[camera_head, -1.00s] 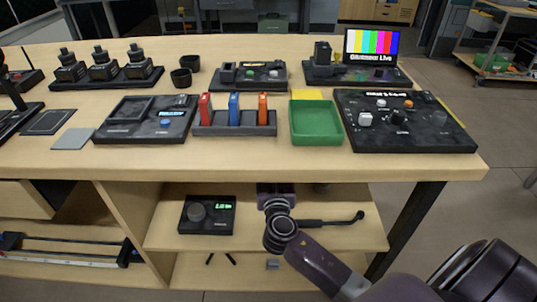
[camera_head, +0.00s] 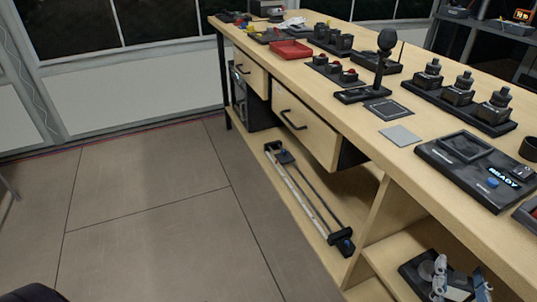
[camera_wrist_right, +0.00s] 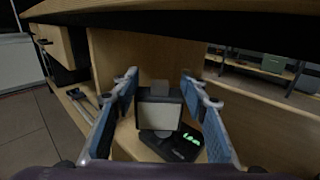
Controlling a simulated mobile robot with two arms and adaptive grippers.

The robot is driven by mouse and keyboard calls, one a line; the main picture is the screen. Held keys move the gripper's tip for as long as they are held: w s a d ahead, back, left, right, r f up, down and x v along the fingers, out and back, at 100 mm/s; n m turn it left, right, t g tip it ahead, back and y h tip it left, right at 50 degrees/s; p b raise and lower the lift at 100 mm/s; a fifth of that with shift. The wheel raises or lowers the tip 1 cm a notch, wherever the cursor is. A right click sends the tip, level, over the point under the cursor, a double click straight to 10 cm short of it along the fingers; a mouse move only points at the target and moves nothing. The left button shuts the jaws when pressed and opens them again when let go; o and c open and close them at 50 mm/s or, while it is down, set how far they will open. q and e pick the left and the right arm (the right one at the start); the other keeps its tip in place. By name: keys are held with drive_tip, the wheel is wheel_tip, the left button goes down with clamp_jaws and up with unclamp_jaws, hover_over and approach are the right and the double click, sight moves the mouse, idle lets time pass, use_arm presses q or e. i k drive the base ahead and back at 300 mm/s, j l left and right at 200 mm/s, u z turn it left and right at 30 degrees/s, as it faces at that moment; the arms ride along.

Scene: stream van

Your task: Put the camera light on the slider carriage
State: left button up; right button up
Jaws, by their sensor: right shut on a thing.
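The camera light (camera_wrist_right: 158,114), a small dark box with a pale panel, sits between the blue-padded fingers of my right gripper (camera_wrist_right: 159,82) in the right wrist view. The gripper is shut on it. In the head view my right gripper (camera_head: 456,284) is at the bottom right, by the lower shelf; the light is hard to make out there. The slider (camera_head: 312,204), a long two-rail track with dark end blocks, lies on the lower left shelf. My left gripper is not in view.
A black device with green digits (camera_wrist_right: 183,147) is on the shelf just behind the light. An upright wooden divider (camera_head: 372,232) separates this bay from the slider's bay. The tabletop (camera_head: 330,72) and a drawer (camera_head: 306,122) overhang the shelves.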

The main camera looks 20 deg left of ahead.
sight(287, 159)
drive_tip(key=i+j+u, duration=0.15)
drive_tip(key=j+u, duration=0.15)
drive_tip(key=u, duration=0.2)
drive_tip(key=i+j+u, duration=0.15)
drive_tip(key=u, duration=0.3)
drive_tip(key=i, duration=0.1)
